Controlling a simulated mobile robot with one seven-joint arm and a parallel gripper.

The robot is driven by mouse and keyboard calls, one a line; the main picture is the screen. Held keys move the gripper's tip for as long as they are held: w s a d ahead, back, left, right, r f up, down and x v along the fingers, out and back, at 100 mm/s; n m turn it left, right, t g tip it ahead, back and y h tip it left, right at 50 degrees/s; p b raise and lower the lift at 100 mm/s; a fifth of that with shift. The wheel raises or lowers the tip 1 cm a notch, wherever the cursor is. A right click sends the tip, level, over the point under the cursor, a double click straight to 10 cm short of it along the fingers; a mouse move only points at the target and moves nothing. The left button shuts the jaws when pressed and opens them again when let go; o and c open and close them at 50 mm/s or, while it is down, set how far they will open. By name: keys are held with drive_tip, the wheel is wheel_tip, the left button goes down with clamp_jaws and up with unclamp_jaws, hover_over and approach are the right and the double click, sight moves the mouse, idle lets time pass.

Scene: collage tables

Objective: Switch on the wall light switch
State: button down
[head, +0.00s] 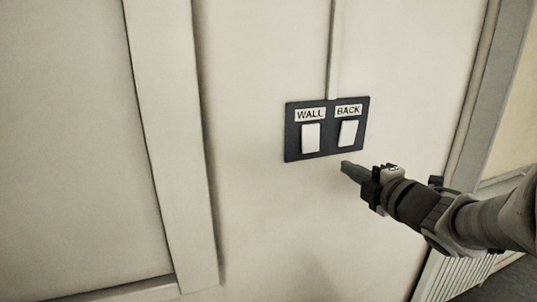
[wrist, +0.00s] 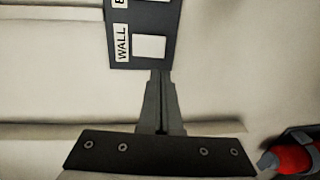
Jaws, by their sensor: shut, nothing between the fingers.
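A dark switch plate (head: 327,148) is fixed to the pale wall with two white rocker switches. The left one, labelled WALL, is the wall light switch (head: 311,138); it also shows in the wrist view (wrist: 149,46). The right one is the switch labelled BACK (head: 348,133). Whether either rocker is on or off I cannot tell. My gripper (head: 344,166) is shut and empty, just below the plate's lower right in the head view. In the wrist view its fingertips (wrist: 160,76) appear at the plate's edge beside the WALL switch; contact cannot be told.
A thin conduit (head: 332,50) runs up the wall from the plate. A raised vertical trim strip (head: 170,130) stands to the left. A ribbed white radiator-like panel (head: 452,278) is low at the right. A red object (wrist: 293,158) shows at the wrist view's lower right.

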sight(312, 149)
drive_tip(key=x, duration=1.3)
drive_tip(key=shift+w+a, duration=0.15)
drive_tip(key=shift+w, duration=0.15)
drive_tip(key=shift+f, duration=0.15)
drive_tip(key=shift+w+f+b, duration=0.15)
drive_tip(key=shift+f+b, duration=0.15)
drive_tip(key=shift+b, duration=0.75)
drive_tip(key=shift+r+t+b, duration=0.1)
drive_tip(key=shift+t+b, duration=0.2)
drive_tip(key=shift+r+p, duration=0.2)
drive_tip(key=shift+p, duration=0.1)
drive_tip(key=shift+f, duration=0.1)
